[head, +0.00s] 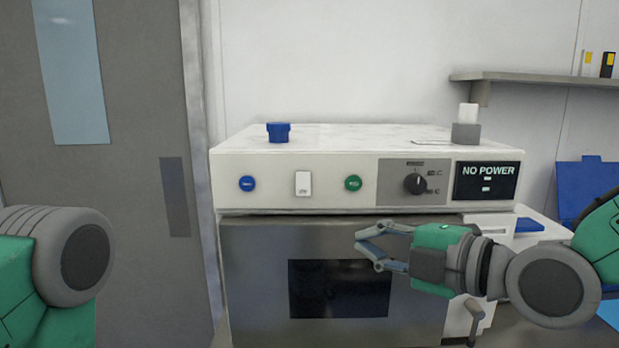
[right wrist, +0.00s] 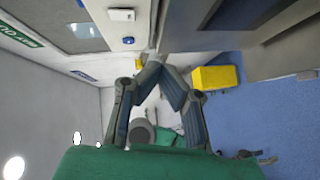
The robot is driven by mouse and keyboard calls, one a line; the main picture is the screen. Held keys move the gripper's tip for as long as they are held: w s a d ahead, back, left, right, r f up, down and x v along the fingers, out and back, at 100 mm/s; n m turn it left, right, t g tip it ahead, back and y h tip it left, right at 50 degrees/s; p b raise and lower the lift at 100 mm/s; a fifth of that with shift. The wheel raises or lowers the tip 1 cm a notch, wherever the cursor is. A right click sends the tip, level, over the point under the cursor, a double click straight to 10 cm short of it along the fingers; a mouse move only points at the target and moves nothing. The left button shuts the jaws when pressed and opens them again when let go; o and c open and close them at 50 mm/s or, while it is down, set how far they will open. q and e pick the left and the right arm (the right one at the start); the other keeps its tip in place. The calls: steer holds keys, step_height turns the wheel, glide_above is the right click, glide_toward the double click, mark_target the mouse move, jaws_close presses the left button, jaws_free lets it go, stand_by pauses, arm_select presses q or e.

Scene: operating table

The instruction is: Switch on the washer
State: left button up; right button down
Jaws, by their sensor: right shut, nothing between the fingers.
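The washer (head: 330,168) is a white box with a dark steel door (head: 255,270) and a dark window. Its front panel carries a blue button (head: 247,184), a white switch (head: 303,183), a green button (head: 353,183), a black dial (head: 415,184) and a display (head: 487,181) reading "NO POWER". My right gripper (head: 359,241) is shut and empty in front of the door, below the green button and dial. Its fingers meet at the tips in the right wrist view (right wrist: 163,66). My left arm shows at the lower left; its gripper is out of view.
A blue cap-like object (head: 279,132) and a grey holder (head: 466,132) with a white top stand on the washer. A wall shelf (head: 530,79) is at upper right. A grey door (head: 140,130) is at left. The right wrist view shows a yellow box (right wrist: 216,77) on blue floor.

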mark_target(300, 194)
arm_select(q)
steer(key=shift+w+a+r, duration=0.2)
steer(key=shift+w+a, duration=0.1)
steer(key=shift+a, duration=0.15)
arm_select(e)
steer(key=shift+n+y, duration=0.4)
steer(key=shift+n, duration=0.4)
steer(key=r, duration=0.1)
steer(key=a+r, duration=0.1)
steer(key=r, duration=0.2)
steer(key=shift+w+a, duration=0.1)
steer(key=shift+a, duration=0.15)
steer(key=shift+w, duration=0.15)
steer(key=p+x, duration=0.1)
steer(key=x, duration=0.3)
steer(key=w+d+p+x, duration=0.1)
steer(key=x, duration=0.3)
steer(key=p+x, duration=0.1)
steer(key=x, duration=0.3)
steer(key=shift+w+d+r+p, duration=0.1)
steer(key=shift+w+d+p, duration=0.1)
steer(key=shift+w+p, duration=0.1)
steer(key=shift+w+d, duration=0.25)
steer(key=shift+w, duration=0.15)
arm_select(q)
steer(key=r, duration=0.3)
steer(key=shift+d+r, duration=0.35)
steer(key=shift+r, duration=0.05)
arm_select(e)
steer(key=shift+d, duration=0.3)
